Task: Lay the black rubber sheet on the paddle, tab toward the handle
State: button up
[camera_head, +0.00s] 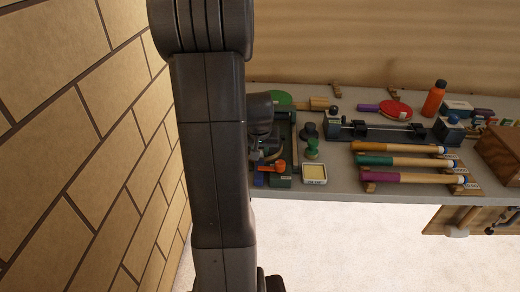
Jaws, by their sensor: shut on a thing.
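My gripper (266,143) is partly in view just right of my large arm link, low over the left end of the bench. It is shut on a dark thing that looks like the black rubber sheet (268,155), mostly hidden by the gripper and arm. Its tab cannot be made out. A paddle with a pale wooden handle (320,103) and a green face (280,98) lies behind the gripper. A red paddle (395,109) with a purple handle lies farther right. I cannot tell which paddle, if either, lies under the sheet.
The grey bench (335,200) holds a green frame (294,140), a green knobbed tool (312,150), an orange-handled tool (275,166), a pale square dish (314,174), a long dark clamp (380,131) and several coloured handles (405,161). An orange bottle (434,99) stands at the back. A brick wall is left.

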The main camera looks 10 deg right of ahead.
jog(key=shift+f+b, duration=0.25)
jog(key=shift+b, duration=0.05)
dwell(0.5)
jog(key=o, duration=1)
jog(key=shift+o, duration=0.2)
jog(key=shift+r, duration=0.1)
jog(key=v, duration=1.3)
jog(key=shift+r, duration=0.3)
jog(key=shift+s+f, duration=0.1)
jog(key=shift+s, duration=0.05)
